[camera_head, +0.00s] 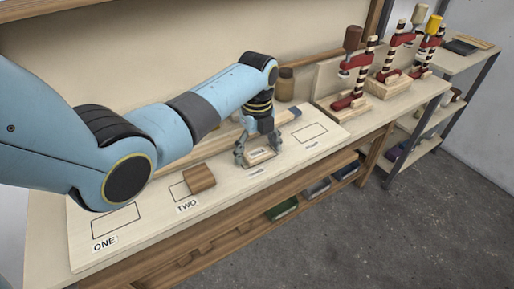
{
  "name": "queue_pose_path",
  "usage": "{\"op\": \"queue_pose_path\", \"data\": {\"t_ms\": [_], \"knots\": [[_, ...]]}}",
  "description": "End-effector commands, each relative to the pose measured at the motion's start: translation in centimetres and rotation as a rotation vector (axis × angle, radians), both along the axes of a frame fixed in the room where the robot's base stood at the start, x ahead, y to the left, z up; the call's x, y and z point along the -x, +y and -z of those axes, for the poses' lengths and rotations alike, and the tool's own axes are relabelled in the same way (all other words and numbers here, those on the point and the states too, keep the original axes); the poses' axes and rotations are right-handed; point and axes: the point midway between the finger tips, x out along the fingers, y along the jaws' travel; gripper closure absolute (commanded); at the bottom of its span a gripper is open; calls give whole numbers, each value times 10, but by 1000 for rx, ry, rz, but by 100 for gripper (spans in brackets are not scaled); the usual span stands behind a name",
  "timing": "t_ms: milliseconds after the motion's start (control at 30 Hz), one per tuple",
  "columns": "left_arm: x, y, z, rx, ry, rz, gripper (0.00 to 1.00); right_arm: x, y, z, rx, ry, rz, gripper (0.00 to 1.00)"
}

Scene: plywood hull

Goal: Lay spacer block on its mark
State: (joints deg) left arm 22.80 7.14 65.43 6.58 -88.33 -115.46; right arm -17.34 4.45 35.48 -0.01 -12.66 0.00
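My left gripper (258,152) reaches down to the pale board (225,172). Its fingers are spread at either side of a small light wooden block (262,156) with dark lettering on top. I cannot tell whether they press on it. A browner wooden block (199,178) lies on the board, over the right part of the outlined mark above the TWO label (187,206). An empty outlined mark lies above the ONE label (104,243), and another empty outline (310,133) is at the right end. My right gripper is not in view.
Red clamps (352,75) on wooden bases stand on the bench at the right. A brown jar (285,84) stands behind the board. A shelf below the bench holds dark green and grey boxes (283,208). A separate rack (440,100) stands at the far right.

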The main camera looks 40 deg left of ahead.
Motion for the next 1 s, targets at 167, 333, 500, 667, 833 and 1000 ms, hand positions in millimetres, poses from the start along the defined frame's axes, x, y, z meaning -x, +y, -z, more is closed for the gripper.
{"op": "queue_pose_path", "data": {"t_ms": [167, 333, 500, 667, 833, 1000], "knots": [[0, 0, 0, 0, 0, 0, 13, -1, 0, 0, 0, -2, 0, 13], [-1, 0, -14, -1, -4, 0, 13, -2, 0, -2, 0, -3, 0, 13], [-2, 0, -49, -2, -6, 0, 13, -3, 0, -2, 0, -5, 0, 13], [-1, 0, -85, 0, -4, 0, 13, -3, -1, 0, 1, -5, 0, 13], [-1, 0, -112, -1, -4, 0, 13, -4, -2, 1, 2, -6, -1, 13], [0, 0, -122, 0, 0, -1, 13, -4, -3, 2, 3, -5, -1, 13]]}}
